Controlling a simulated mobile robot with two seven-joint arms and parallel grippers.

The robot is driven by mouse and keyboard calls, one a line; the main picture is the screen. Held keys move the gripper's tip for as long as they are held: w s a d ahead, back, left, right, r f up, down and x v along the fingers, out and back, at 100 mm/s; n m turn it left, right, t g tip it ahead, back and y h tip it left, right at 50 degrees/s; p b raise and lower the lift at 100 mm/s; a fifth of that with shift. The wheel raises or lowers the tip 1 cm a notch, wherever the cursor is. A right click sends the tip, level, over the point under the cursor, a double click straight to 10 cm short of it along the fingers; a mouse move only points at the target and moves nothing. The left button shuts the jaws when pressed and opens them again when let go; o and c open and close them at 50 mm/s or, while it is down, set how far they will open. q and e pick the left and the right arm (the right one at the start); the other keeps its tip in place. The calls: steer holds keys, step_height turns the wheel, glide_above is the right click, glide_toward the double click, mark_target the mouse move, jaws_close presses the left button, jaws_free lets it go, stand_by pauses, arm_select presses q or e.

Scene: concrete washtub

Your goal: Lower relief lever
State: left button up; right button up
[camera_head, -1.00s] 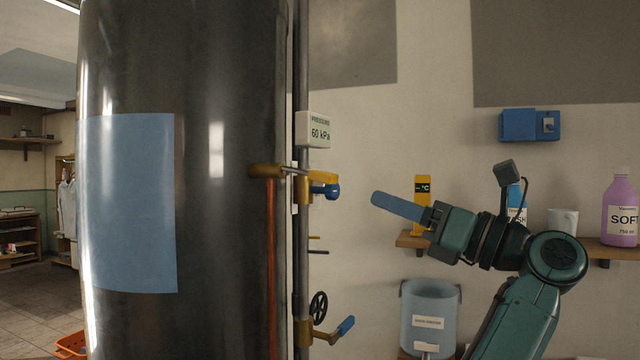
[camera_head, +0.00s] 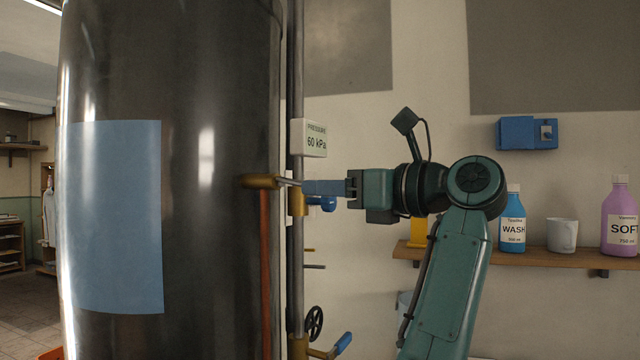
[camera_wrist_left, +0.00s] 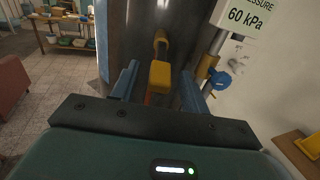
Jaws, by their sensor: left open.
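The yellow relief lever (camera_wrist_left: 160,76) stands between the two blue fingers of my left gripper (camera_wrist_left: 157,84) in the left wrist view. My left gripper is open, with a finger on each side of the lever; I cannot tell whether either touches it. In the head view my left gripper (camera_head: 306,187) reaches leftward to the brass pipe fitting (camera_head: 262,181) on the tall dark tank, and its fingers hide most of the lever. A blue knob (camera_head: 328,204) shows just below the fingers. My right gripper is not in view.
The dark tank (camera_head: 220,260) and vertical pipe (camera_head: 296,80) stand close to the fingers. A pressure sign (camera_head: 313,139) reading 60 kPa is just above. A lower blue-handled valve (camera_head: 343,342) is below. A shelf (camera_head: 560,259) with bottles and a cup is at right.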

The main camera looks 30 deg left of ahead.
arm_select(q)
steer(key=shift+a, duration=1.15)
steer(key=shift+c, duration=0.5)
jaws_close()
